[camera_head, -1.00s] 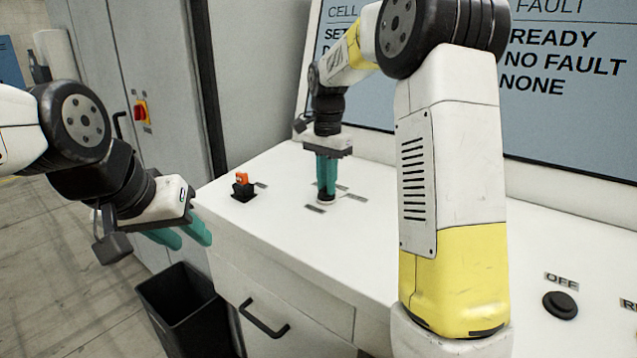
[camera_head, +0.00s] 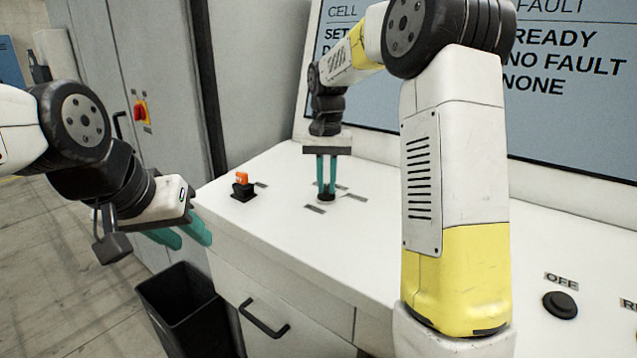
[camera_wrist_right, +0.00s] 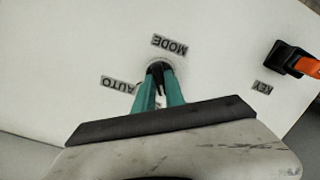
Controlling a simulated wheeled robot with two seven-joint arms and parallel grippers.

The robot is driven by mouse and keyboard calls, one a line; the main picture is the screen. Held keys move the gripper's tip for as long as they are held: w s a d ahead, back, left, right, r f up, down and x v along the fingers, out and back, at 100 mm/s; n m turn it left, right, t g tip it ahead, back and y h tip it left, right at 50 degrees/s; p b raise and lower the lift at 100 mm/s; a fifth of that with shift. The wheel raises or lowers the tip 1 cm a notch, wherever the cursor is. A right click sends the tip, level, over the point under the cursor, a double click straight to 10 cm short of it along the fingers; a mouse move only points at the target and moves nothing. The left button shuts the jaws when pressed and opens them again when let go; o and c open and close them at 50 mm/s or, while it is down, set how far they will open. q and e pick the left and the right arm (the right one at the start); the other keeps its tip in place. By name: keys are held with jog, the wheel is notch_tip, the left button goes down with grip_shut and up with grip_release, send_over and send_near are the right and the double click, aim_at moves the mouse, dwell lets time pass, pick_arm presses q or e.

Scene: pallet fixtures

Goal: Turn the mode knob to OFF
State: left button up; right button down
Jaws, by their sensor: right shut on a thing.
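The mode knob (camera_wrist_right: 157,69) is a small dark knob on a round grey base, with a MODE label (camera_wrist_right: 170,44) beside it and an AUTO label (camera_wrist_right: 118,84) to one side in the right wrist view. My right gripper (camera_head: 327,194) points straight down on the white console top and is shut on the knob, one teal finger on each side. The fingers hide much of the knob, and I cannot read where it points. No OFF label by the knob is readable. My left gripper (camera_head: 182,236) hangs in front of the console, its teal fingers apart and empty.
A black button marked OFF (camera_head: 560,304) is at the front right. A screen (camera_head: 570,90) rises behind. A dark bin (camera_head: 185,310) stands below.

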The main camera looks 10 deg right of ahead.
aim_at(327, 187)
jog(key=shift+n, duration=1.1)
jog(key=c, duration=1.4)
grip_release()
jog(key=shift+r, duration=0.1)
notch_tip(327, 187, up, 8)
jog(key=shift+f, duration=0.25)
jog(key=shift+r, duration=0.1)
